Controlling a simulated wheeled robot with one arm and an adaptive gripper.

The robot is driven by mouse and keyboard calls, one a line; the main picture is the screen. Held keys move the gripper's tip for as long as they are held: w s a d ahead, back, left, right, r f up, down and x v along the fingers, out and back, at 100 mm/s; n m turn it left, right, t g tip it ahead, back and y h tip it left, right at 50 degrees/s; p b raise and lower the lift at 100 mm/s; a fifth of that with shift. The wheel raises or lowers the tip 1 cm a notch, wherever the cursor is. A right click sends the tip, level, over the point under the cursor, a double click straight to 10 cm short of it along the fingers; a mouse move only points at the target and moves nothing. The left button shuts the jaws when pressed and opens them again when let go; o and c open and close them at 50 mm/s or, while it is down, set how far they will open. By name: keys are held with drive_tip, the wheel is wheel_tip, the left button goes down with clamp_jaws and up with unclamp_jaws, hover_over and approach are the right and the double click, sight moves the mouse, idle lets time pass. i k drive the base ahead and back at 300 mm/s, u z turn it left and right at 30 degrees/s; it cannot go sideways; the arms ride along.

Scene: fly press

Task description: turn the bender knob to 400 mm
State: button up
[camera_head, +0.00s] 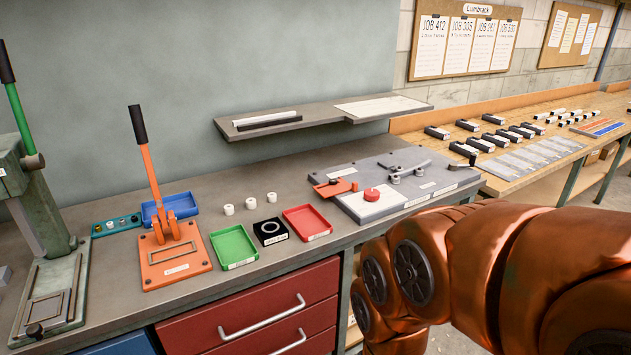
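A bender-like fixture sits on a grey plate (325,166) at the right end of the workbench. A round red knob (371,194) stands on a lighter grey block (385,208) at the plate's front. A red-orange lever piece (333,187) lies just left of it. Metal rollers and an arm (408,170) are behind to the right, with a small black knob (472,160) near the plate's right end. I cannot read any scale or millimetre setting. My orange arm fills the lower right, and my gripper is not visible.
Left of the plate are a red tray (307,222), a green tray (233,246), a blue tray (171,209) and an orange lever press (175,262). A shelf (320,117) overhangs the bench's back. A wooden table (520,180) with several blocks stands at right.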

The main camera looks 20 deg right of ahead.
sight(372, 195)
drive_tip(key=u, duration=0.1)
drive_tip(key=i, duration=1.1)
drive_tip(key=z, duration=0.35)
